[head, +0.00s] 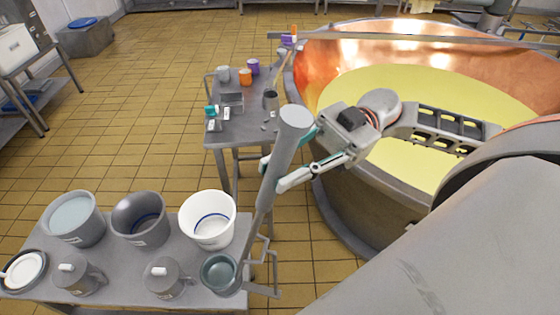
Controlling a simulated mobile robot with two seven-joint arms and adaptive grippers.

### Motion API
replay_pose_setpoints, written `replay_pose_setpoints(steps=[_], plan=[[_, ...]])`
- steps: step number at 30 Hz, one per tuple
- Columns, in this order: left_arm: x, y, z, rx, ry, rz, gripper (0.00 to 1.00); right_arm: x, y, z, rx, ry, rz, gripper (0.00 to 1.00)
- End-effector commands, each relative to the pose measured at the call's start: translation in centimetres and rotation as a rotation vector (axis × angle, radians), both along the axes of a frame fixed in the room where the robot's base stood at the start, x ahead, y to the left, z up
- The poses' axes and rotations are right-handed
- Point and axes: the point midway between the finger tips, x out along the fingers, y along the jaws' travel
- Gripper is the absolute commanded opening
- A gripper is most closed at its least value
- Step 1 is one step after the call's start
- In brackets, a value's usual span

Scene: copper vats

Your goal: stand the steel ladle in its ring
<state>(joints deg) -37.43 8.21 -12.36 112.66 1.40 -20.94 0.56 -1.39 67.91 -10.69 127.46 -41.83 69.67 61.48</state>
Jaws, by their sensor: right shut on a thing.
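My right gripper (284,160) reaches in from the right. Its fingers are shut on the thick grey handle of the steel ladle (292,122). The ladle is steeply tilted, its near end up and its lower end down at the right edge of the near table. A round grey-green bowl (219,272) shows at that lower end; I cannot tell for certain whether it is the ladle's bowl. A thin metal bracket (266,268) stands beside it at the table's edge. I cannot make out whether the ladle is inside a ring. My left gripper is not in view.
The near table (190,278) holds a white bucket (207,220), grey pots (138,218), lidded jugs (78,275) and a plate (24,270). A farther table (232,133) carries small cups and boxes. A copper vat (325,62) of yellow liquid fills the right. Tiled floor lies open at left.

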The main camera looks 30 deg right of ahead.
Motion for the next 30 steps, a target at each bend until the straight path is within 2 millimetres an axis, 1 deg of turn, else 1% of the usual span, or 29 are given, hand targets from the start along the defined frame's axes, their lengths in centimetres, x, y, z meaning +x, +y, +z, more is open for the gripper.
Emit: replay_pose_setpoints(steps=[1, 4, 12, 18, 30], plan=[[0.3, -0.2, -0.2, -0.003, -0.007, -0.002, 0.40, -0.2, -0.1, -0.6, 0.001, 0.002, 0.000, 0.00], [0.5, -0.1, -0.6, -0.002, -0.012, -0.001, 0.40, -0.4, -0.4, -1.3, 0.000, 0.001, 0.000, 0.00], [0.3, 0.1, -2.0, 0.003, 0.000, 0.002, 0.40, -0.6, -0.6, -2.7, 0.001, 0.000, 0.001, 0.00], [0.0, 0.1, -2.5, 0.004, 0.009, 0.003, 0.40, -0.7, -0.6, -3.1, 0.001, 0.000, 0.001, 0.00], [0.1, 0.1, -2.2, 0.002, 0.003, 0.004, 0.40, -0.6, -0.6, -3.2, 0.001, 0.000, 0.001, 0.00]])
